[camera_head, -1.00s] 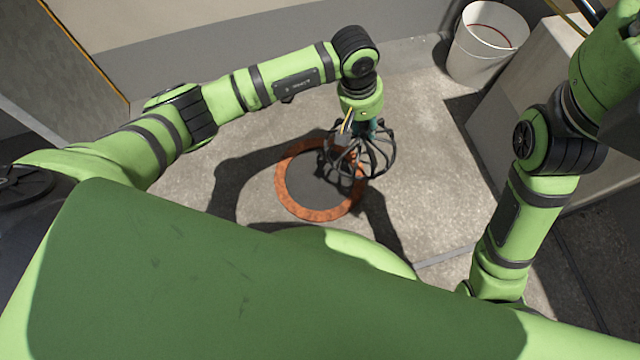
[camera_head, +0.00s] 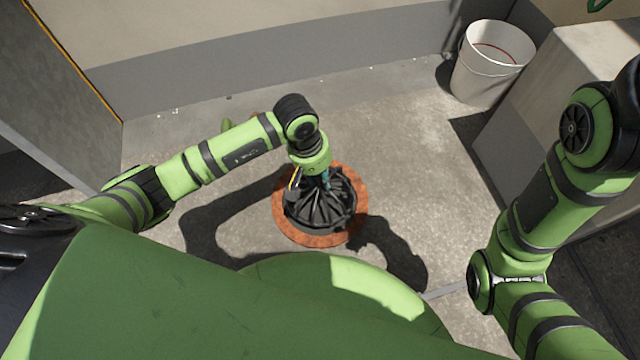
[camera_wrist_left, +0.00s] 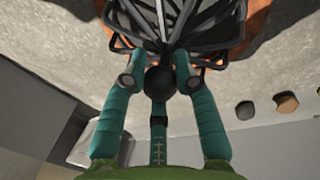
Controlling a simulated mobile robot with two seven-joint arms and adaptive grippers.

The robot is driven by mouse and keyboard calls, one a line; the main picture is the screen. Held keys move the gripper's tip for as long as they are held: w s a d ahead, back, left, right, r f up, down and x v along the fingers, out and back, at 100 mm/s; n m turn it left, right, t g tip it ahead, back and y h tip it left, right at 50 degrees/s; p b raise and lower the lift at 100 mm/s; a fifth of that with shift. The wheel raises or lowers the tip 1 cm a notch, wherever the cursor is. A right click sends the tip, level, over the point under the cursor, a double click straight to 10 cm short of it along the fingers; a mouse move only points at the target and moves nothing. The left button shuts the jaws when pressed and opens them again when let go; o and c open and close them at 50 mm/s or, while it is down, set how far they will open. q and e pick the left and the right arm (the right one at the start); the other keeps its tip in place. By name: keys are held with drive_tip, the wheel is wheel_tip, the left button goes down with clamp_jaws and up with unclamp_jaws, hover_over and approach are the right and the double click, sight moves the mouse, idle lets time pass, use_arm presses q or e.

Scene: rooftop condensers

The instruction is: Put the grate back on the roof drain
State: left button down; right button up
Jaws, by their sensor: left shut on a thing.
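The grate (camera_head: 318,212) is a black domed cage of curved bars. In the head view it is over the rust-orange ring of the roof drain (camera_head: 358,215), and orange rim shows around it on most sides. I cannot tell whether the grate touches the ring or hangs just above it. My left gripper (camera_head: 322,183) is above the grate, shut on its top. In the left wrist view the teal fingers (camera_wrist_left: 160,80) close around a dark round knob, with the grate's bars (camera_wrist_left: 205,25) fanning out beyond. My right arm shows at the right, but its gripper is out of view.
A white bucket (camera_head: 490,65) stands at the back right, beside a pale box-shaped block (camera_head: 560,100). A grey panel (camera_head: 60,90) stands at the left. Small stones (camera_wrist_left: 286,103) lie on the ground in the left wrist view. The concrete right of the drain is clear.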

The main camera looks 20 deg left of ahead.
sight(320, 184)
use_arm(q)
wheel_tip(320, 184, down, 4)
drive_tip(key=b, duration=0.3)
drive_tip(key=shift+r, duration=0.1)
drive_tip(key=c, duration=1)
unclamp_jaws()
drive_tip(key=shift+f, duration=0.2)
drive_tip(key=shift+o, duration=0.2)
